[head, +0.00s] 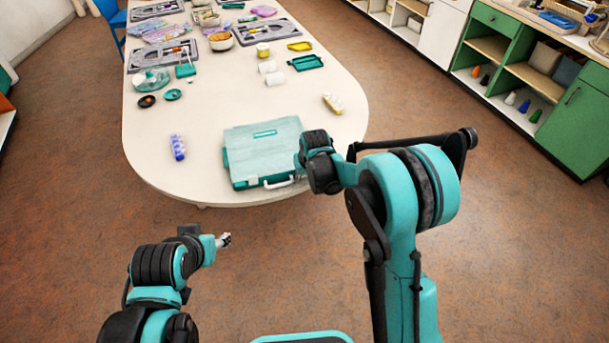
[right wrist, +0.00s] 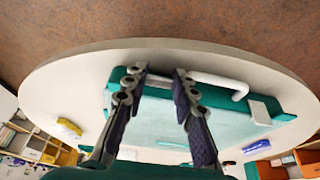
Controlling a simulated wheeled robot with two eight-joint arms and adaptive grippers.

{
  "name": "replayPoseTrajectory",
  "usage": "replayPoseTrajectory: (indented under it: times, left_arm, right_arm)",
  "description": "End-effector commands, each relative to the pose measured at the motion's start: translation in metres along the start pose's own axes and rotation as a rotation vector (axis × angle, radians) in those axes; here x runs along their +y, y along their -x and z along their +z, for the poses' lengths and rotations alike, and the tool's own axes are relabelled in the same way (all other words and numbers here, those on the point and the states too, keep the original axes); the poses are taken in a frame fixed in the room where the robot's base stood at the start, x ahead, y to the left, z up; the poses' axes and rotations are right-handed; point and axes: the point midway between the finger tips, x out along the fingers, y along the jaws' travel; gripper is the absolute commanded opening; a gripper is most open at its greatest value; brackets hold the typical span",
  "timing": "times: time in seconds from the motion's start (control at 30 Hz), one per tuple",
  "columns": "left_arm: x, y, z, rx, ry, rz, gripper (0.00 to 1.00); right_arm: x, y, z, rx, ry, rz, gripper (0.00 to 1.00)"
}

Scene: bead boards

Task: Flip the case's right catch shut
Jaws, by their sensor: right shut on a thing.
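The teal case (head: 262,150) lies closed and flat near the table's front edge, and fills the middle of the right wrist view (right wrist: 155,125). Its white handle (head: 282,183) is on the front side, with the white left catch (head: 252,182) left of it. In the right wrist view the handle (right wrist: 222,82) and left catch (right wrist: 260,112) lie right of the fingers. My right gripper (right wrist: 160,75) is shut at the case's front right corner, its fingertips around the right catch's place. The catch itself is hidden. My left gripper (head: 225,240) hangs off the table, away from the case.
A purple-blue bead tube (head: 178,147) lies left of the case, and a yellow-and-white one (head: 333,103) lies behind it to the right. Cups, trays and bowls crowd the far part of the white table (head: 215,125). The table between is mostly clear.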

Motion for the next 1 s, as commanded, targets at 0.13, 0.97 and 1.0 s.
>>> replayPoseTrajectory:
  times: [0.13,0.97,1.0]
  left_arm:
    - [0.0,0.006,-0.004,0.0,0.0,0.0,0.48]
    - [0.0,0.032,-0.023,0.0,0.0,0.0,0.48]
    - [0.0,0.032,-0.023,0.0,0.0,0.0,0.48]
  right_arm:
    - [0.0,0.002,-0.004,-0.056,0.0,0.0,0.0]
    - [-0.001,0.005,-0.028,-0.565,0.002,-0.001,0.0]
    - [-0.001,0.005,-0.028,-0.575,0.002,-0.001,0.0]
